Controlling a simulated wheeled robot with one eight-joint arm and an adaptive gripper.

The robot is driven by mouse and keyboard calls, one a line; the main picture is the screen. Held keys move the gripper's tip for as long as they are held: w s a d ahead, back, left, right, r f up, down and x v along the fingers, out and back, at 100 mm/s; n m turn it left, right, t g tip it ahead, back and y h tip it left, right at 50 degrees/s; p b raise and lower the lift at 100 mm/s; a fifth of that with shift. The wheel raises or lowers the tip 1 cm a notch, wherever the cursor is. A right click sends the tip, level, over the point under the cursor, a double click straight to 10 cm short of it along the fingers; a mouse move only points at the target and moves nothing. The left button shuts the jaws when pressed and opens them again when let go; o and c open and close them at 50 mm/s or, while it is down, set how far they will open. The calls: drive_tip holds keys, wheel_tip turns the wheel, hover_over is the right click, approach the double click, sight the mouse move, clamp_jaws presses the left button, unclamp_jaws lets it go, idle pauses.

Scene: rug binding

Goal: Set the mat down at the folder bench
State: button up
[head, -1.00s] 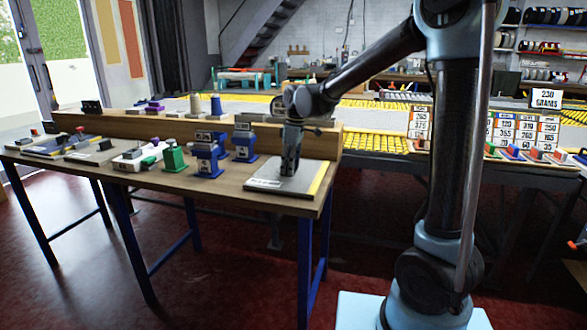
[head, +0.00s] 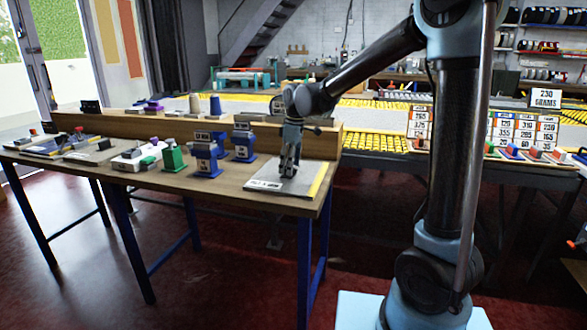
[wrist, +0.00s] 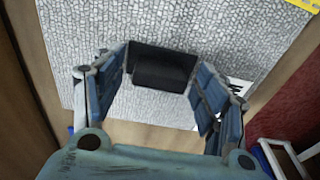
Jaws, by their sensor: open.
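The mat (head: 262,184) is a grey textured sheet with a yellow strip along its right edge and a printed white label at its front left. It lies flat at the right end of the wooden folder bench (head: 230,188). In the wrist view the mat (wrist: 230,30) fills the middle, with a black block (wrist: 163,70) on it. My gripper (head: 288,172) is over the mat, pointing down. In the wrist view its fingers are spread on either side of the block, with gaps visible. The block is hidden behind the fingers in the head view.
Two blue devices (head: 207,158) and a green one (head: 173,158) stand left of the mat. A raised wooden ledge (head: 170,123) with spools runs behind. Yellow roller tables and number boards (head: 503,132) stand behind right. The bench's right edge is close to the mat.

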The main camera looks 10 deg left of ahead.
sight(294, 174)
wheel_tip(294, 174, up, 11)
drive_tip(key=d, duration=0.1)
drive_tip(key=shift+d, duration=0.2)
drive_tip(key=s+d+f+m+t, duration=0.15)
drive_tip(key=s+d+m, duration=0.25)
drive_tip(key=d, duration=0.7)
drive_tip(key=s+d+f+m, duration=0.3)
drive_tip(key=d, duration=0.8)
drive_tip(key=s+d+f+m+h, duration=0.1)
drive_tip(key=s+d+f+m, duration=0.9)
drive_tip(key=s+d+f, duration=0.5)
drive_tip(key=s+d, duration=0.1)
drive_tip(key=d, duration=0.1)
drive_tip(key=shift+s+d+f+t, duration=0.2)
drive_tip(key=shift+d+f+t, duration=0.1)
drive_tip(key=shift+d+t, duration=0.1)
